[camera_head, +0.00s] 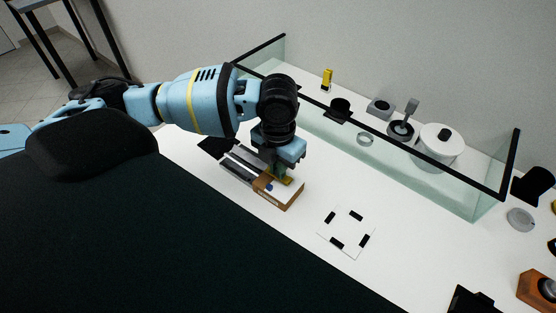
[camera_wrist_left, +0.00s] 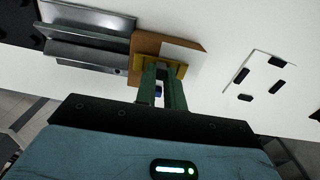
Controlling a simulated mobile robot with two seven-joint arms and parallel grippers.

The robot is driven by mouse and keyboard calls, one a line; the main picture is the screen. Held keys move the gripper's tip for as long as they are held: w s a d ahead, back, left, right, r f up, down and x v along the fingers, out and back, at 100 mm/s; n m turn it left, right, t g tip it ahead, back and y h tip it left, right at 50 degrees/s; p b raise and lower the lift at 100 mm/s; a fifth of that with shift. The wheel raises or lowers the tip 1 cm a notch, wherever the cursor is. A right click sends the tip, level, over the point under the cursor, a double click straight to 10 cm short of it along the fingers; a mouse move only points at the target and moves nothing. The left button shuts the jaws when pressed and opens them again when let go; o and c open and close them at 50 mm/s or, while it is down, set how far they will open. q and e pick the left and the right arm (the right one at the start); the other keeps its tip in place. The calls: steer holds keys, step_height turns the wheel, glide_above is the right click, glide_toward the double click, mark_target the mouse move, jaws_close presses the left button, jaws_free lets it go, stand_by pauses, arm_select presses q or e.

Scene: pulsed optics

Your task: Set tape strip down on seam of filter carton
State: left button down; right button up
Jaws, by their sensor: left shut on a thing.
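The filter carton (camera_head: 289,198) is a small brown box with a partly white top, lying on the white table. It also shows at the top of the left wrist view (camera_wrist_left: 150,43). My left gripper (camera_head: 279,176) points down over the carton and is shut on the yellow tape strip (camera_wrist_left: 183,71). The strip lies across the fingertips at the carton's top; I cannot tell whether it touches the carton. The fingers hide the strip's middle and part of the seam area. A small blue spot (camera_head: 269,187) shows beside the fingers.
Grey metal rails (camera_head: 240,165) lie close left of the carton. A white plate with black pads (camera_head: 348,243) lies to its right. Behind stands a glass-walled enclosure (camera_head: 440,190) with black edges, with a white pot (camera_head: 438,146) behind its front pane. Bare table lies between carton and glass.

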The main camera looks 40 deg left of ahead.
arm_select(q)
steer(key=shift+f, duration=0.2)
steer(key=c, duration=1.4)
jaws_free()
arm_select(e)
steer(key=shift+d, duration=0.15)
arm_select(q)
step_height(320, 180, up, 8)
steer(key=shift+f, duration=0.1)
arm_select(e)
steer(key=shift+w+r, duration=0.3)
steer(key=shift+r, duration=0.1)
